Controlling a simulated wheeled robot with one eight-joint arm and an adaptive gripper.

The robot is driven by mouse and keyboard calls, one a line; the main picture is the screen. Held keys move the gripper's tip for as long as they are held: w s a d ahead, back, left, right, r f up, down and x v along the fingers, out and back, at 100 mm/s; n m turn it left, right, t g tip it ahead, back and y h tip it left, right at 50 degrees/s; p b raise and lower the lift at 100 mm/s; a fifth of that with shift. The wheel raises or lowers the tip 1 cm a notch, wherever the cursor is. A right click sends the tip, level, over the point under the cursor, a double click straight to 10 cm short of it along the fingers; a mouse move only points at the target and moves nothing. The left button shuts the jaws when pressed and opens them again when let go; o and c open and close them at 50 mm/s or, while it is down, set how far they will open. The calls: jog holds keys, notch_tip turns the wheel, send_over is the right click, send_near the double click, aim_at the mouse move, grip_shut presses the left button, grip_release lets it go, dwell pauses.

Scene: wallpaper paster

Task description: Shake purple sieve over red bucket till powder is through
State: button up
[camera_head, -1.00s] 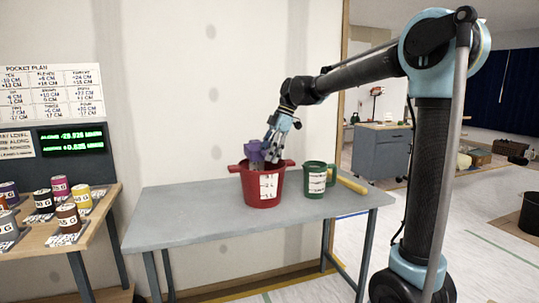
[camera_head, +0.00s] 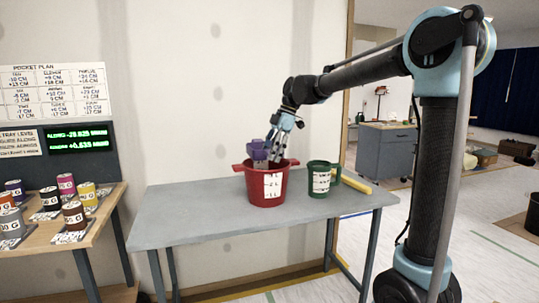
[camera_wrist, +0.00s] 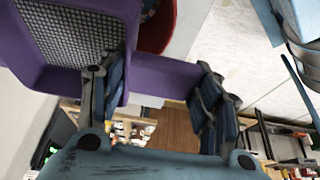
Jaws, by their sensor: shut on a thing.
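The purple sieve (camera_head: 259,148) is above the mouth of the red bucket (camera_head: 266,187), which stands on the grey table. My gripper (camera_head: 275,147) is shut on the sieve's handle, on the right side of the sieve. In the wrist view, the fingers of my gripper (camera_wrist: 160,82) are on either side of the purple handle (camera_wrist: 165,75). The sieve's grey mesh (camera_wrist: 75,32) fills the upper left there, and I can make out no powder on the part in view. A bit of the bucket's red rim (camera_wrist: 158,28) shows beside it.
A green mug (camera_head: 319,180) stands just right of the bucket, with a yellow bar (camera_head: 356,184) beside it. The left half of the grey table (camera_head: 185,215) is clear. A wooden bench (camera_head: 65,238) with several labelled cans is at the left.

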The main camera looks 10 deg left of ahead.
jog(key=shift+s+a, duration=0.15)
jog(key=shift+a, duration=0.45)
jog(key=shift+w+d, duration=0.6)
jog(key=shift+d, duration=1.3)
jog(key=shift+s+a, duration=0.2)
jog(key=shift+a, duration=0.45)
jog(key=shift+s+a, duration=0.25)
jog(key=shift+a, duration=0.35)
jog(key=shift+s+a, duration=0.2)
jog(key=shift+a, duration=0.45)
jog(key=shift+w+d, duration=0.2)
jog(key=shift+d, duration=0.3)
jog(key=shift+w+d, duration=0.15)
jog(key=shift+d, duration=0.3)
dwell(1.5)
jog(key=shift+r, duration=0.1)
